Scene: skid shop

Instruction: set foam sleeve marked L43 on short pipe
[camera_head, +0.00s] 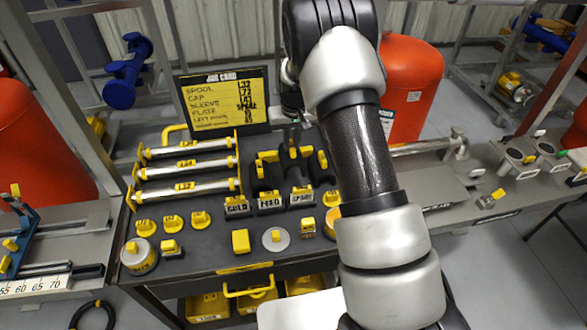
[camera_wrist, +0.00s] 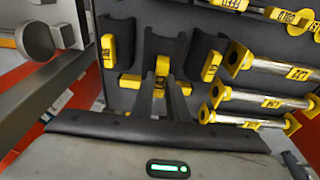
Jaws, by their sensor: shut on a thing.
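Dark foam sleeves with yellow tabs stand on the bench's grey top. In the wrist view they are a left sleeve (camera_wrist: 118,40), a middle sleeve (camera_wrist: 160,47) and a right sleeve (camera_wrist: 198,50). My gripper (camera_wrist: 165,82) is shut on the yellow tab of the middle sleeve. I cannot read L43 on any sleeve. A bright pipe (camera_head: 412,148) lies on the right bench, partly behind my arm; I cannot tell whether it is the short pipe.
Several chrome bars with yellow end plates (camera_head: 190,164) lie left of the sleeves. Yellow-tabbed parts, including a round plate (camera_head: 276,239), occupy the bench front. Red tanks (camera_head: 408,75) stand behind the benches.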

